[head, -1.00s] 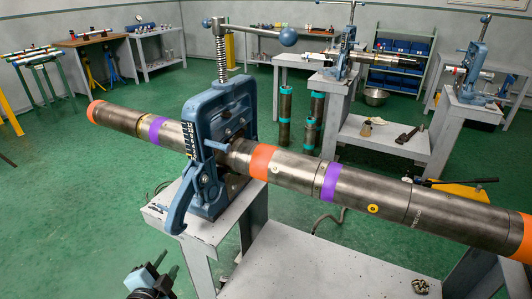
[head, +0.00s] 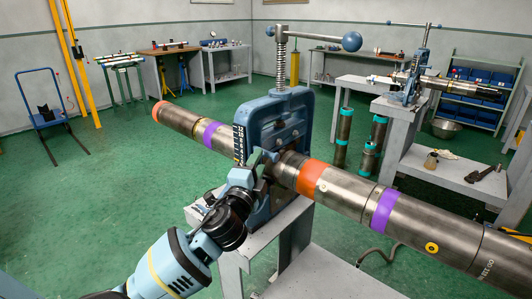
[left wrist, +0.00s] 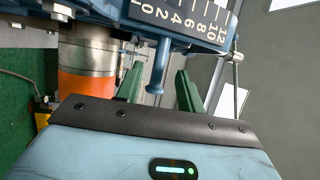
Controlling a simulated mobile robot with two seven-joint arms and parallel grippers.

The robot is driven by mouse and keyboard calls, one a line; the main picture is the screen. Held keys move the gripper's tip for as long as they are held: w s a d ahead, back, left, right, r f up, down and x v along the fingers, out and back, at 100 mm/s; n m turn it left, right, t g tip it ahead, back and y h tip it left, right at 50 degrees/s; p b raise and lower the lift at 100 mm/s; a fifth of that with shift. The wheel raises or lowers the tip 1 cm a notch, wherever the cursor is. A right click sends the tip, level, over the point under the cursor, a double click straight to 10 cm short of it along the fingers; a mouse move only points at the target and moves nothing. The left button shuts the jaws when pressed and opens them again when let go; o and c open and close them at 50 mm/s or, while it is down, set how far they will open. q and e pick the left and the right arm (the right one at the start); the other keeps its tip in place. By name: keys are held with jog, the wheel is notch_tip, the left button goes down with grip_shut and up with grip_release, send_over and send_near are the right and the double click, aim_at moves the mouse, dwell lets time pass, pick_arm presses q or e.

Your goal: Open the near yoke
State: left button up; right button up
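The near yoke (head: 290,108) is a blue vise frame with a screw and ball-ended bar on top, standing on a grey bench. It stands around a long steel pipe (head: 345,190) with orange and purple bands. My left gripper (head: 262,160) is at the yoke's front face and hides its lower latch in the head view. In the left wrist view, my left gripper's green fingers (left wrist: 160,80) are apart. A blue round-ended peg (left wrist: 156,75) of the yoke shows between them, with gaps on both sides. The numbered scale (left wrist: 180,18) is above. My right gripper is not in view.
The grey bench (head: 330,275) is under the pipe. Another blue vise (head: 410,85) stands on a bench behind, with blue bins (head: 480,85) beyond. Upright pipes (head: 343,135) stand on the green floor. Floor to the left is open.

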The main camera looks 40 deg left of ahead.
pick_arm(q)
jog(key=shift+x, duration=2.6)
grip_shut()
